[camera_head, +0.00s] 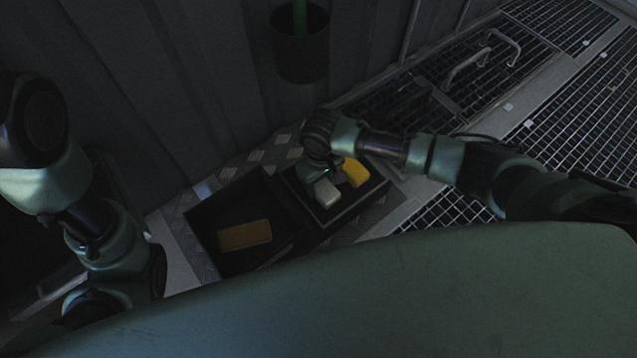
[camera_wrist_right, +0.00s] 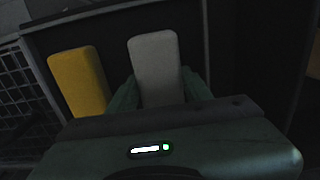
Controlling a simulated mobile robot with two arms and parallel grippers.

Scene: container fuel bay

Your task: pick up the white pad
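The white pad (camera_head: 327,193) lies in the small dark tray (camera_head: 322,222), beside the yellow pad (camera_head: 355,172). In the right wrist view the white pad (camera_wrist_right: 156,66) stands out between the two fingers of my right gripper (camera_wrist_right: 162,92), with the yellow pad (camera_wrist_right: 79,82) to its left. The fingers are at the pad's two long sides, close to or touching it; I cannot tell whether they press on it. In the head view my right gripper (camera_head: 318,170) is over the tray. My left arm shows at the left, but its fingers cannot be made out.
A larger dark bin (camera_head: 208,215) left of the tray holds a brown pad (camera_head: 244,235). A dark cup (camera_head: 300,55) with a green item is at the corrugated wall. Metal grating (camera_head: 590,120) and a bent handle (camera_head: 467,65) are at the right.

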